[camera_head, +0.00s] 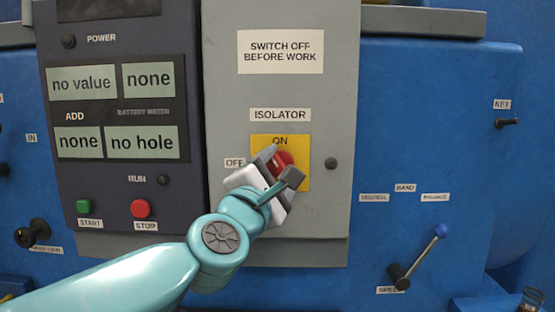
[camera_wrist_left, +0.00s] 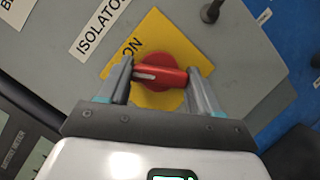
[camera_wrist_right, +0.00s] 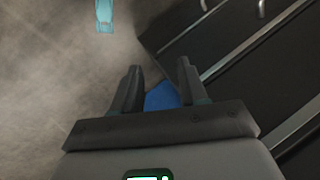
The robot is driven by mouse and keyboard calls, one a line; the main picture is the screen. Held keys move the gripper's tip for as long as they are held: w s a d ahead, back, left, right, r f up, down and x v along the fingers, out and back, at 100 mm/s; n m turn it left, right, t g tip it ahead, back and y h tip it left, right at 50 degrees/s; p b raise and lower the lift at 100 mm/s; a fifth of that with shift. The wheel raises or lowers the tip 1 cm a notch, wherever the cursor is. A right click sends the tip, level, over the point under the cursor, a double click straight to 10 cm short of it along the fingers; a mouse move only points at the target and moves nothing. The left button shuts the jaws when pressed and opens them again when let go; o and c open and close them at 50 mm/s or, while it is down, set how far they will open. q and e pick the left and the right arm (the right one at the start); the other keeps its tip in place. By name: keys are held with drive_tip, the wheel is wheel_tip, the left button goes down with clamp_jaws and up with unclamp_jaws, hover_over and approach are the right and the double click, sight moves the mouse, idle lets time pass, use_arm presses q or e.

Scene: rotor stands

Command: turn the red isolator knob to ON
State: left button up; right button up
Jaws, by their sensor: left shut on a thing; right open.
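The red isolator knob (camera_head: 284,159) sits on a yellow plate (camera_head: 299,145) on the grey panel, with ON printed above and an OFF label (camera_head: 235,162) at its left. My left gripper (camera_head: 280,167) is shut on the knob's bar and hides part of it in the head view. In the left wrist view the knob (camera_wrist_left: 163,78) lies between the two fingers, its white mark near the left finger. The mark points between the ON print and the OFF side. My right gripper (camera_wrist_right: 160,75) is open and empty, away from the panel.
A dark control panel (camera_head: 125,118) with displays, a green start button (camera_head: 84,206) and a red stop button (camera_head: 140,208) stands at the left. A small dark knob (camera_head: 331,163) sits right of the yellow plate. A blue-tipped lever (camera_head: 420,255) is at lower right.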

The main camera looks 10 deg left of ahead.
use_arm(q)
drive_tip(key=m+g+p, duration=0.1)
drive_tip(key=m+p, duration=0.1)
drive_tip(key=p, duration=0.1)
drive_tip(key=r+m+g+p, duration=0.1)
drive_tip(key=m+p, duration=0.2)
drive_tip(key=shift+h+p, duration=0.3)
drive_tip(key=shift+h, duration=0.1)
drive_tip(key=shift+f+m+g+p, duration=0.3)
drive_tip(key=shift+m+p, duration=0.6)
drive_tip(key=shift+p, duration=0.3)
drive_tip(key=o, duration=1.1)
drive_tip(key=shift+c, duration=0.2)
